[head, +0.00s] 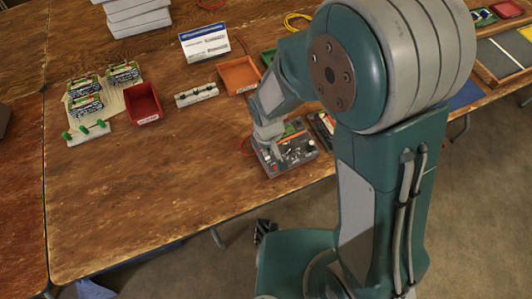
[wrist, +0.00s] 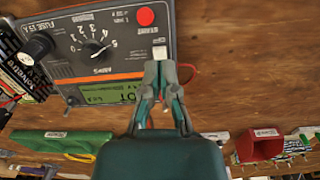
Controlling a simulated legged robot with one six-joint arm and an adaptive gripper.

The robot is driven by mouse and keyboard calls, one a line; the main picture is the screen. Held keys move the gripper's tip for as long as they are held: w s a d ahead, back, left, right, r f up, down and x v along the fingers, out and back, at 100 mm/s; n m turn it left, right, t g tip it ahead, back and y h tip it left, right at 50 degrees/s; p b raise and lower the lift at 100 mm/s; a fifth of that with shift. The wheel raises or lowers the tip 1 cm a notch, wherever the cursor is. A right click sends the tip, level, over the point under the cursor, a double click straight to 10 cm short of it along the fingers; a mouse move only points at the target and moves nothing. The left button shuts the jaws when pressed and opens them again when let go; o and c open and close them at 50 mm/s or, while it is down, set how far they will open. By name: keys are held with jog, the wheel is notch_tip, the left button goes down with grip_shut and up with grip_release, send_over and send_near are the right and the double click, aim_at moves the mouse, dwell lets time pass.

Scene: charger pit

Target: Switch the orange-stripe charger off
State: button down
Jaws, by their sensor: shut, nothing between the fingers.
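The orange-stripe charger (head: 297,152) is a grey box near the table's front edge, partly hidden by my arm in the head view. In the wrist view the charger (wrist: 110,35) shows an orange stripe, an amps dial (wrist: 93,47), a red button (wrist: 145,16) and a lit green display (wrist: 108,97). A small white switch (wrist: 160,52) sits on its face. My gripper (wrist: 160,70) is shut and empty, its fingertips right at the white switch. I cannot tell whether they touch it, or which way the switch is set.
A second dark device (head: 322,124) stands close beside the charger. Behind are an orange bin (head: 239,75), a strip with dark posts (head: 196,94), a red bin (head: 144,104), green boards (head: 86,104) and a white sign card (head: 204,43). The table's front left is clear.

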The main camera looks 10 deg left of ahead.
jog(key=shift+f, duration=0.95)
dwell(0.6)
jog(key=shift+r, duration=3.5)
jog(key=shift+d+r, duration=0.1)
jog(key=shift+r, duration=0.05)
jog(key=d+r+m+t, duration=0.3)
jog(key=d+r, duration=0.8)
jog(key=r, duration=0.2)
jog(key=s+d+r+m+t, duration=0.2)
jog(key=s+d+r+m, duration=0.1)
jog(key=s+d+r, duration=0.5)
jog(key=shift+s+d+r+t, duration=0.2)
jog(key=shift+d+r+t, duration=0.1)
jog(key=shift+d, duration=0.3)
